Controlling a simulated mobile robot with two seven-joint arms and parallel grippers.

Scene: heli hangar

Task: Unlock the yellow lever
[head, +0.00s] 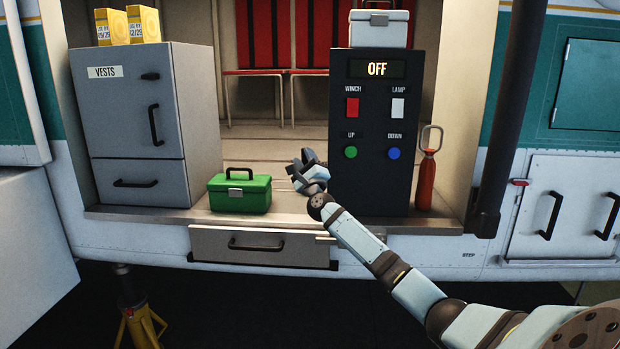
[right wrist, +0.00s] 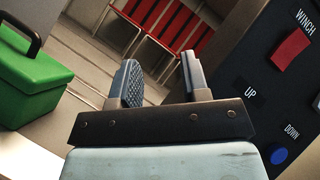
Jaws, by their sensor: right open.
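I see no yellow lever in either view. My right gripper (head: 307,163) is in the middle of the head view, in front of the hangar craft's open bay, between the green case (head: 240,192) and the black control panel (head: 371,185). In the right wrist view my right gripper (right wrist: 158,80) has its fingers apart with nothing between them. The green case also shows there at the left (right wrist: 30,85), and the panel at the right (right wrist: 235,75). My left gripper is not in view.
A grey vests cabinet (head: 125,110) with yellow boxes (head: 127,25) on top stands at the left. A red extinguisher-like bottle (head: 426,180) stands right of the panel. A drawer (head: 265,246) sits below the bay floor. A yellow stand (head: 139,325) is at the lower left.

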